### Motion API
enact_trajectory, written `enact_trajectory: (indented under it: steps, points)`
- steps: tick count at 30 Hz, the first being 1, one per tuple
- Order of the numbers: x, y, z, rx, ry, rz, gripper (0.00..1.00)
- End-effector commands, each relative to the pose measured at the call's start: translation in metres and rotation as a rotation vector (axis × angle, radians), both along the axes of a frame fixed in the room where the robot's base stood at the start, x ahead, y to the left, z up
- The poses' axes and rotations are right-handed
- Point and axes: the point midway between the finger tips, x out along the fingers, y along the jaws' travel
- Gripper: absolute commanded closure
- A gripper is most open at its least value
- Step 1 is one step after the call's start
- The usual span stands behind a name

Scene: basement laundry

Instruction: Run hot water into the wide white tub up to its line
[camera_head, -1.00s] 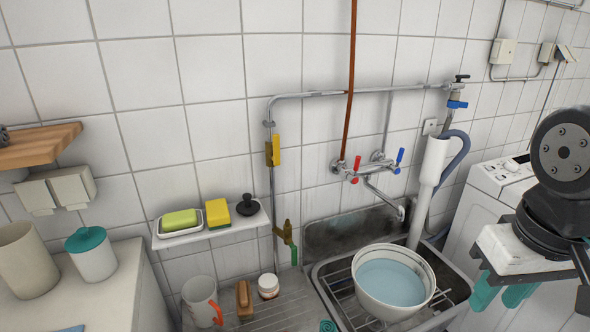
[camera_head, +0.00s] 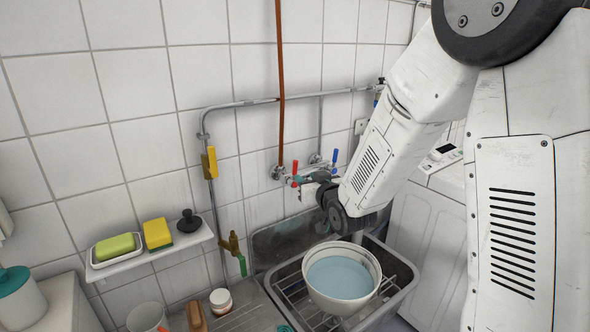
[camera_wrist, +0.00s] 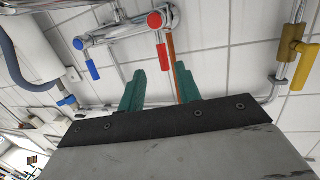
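The wide white tub (camera_head: 345,300) stands in the sink with pale blue water (camera_head: 340,277) below its rim; I cannot make out a line inside. The wall tap has a red handle (camera_head: 294,168) on the left and a blue handle (camera_head: 335,157) on the right. My gripper (camera_wrist: 159,86) is open and empty, its teal fingers apart. In the wrist view the red handle (camera_wrist: 162,57) shows just beyond the fingertips, within the gap; contact cannot be told. The blue handle (camera_wrist: 93,70) is left of the fingers there. My arm hides the spout in the head view.
The sink (camera_head: 397,291) has a wire rack under the tub. A shelf (camera_head: 150,257) on the left holds a green soap, a yellow sponge and a black stopper. A yellow-handled valve (camera_head: 210,162) and a brass tap (camera_head: 233,245) are on the pipe left of the mixer.

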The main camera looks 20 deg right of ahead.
Motion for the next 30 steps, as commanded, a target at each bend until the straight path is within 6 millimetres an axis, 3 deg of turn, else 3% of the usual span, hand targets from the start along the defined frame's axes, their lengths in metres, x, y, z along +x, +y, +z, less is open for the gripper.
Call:
enact_trajectory:
  steps: [8,21,30]
  points:
    - [0.017,0.005,-0.005,0.022,-0.107,0.018,0.66]
    - [0.079,0.012,-0.004,0.022,-0.107,0.018,0.66]
    - [0.085,0.013,-0.004,0.022,-0.106,0.017,0.66]
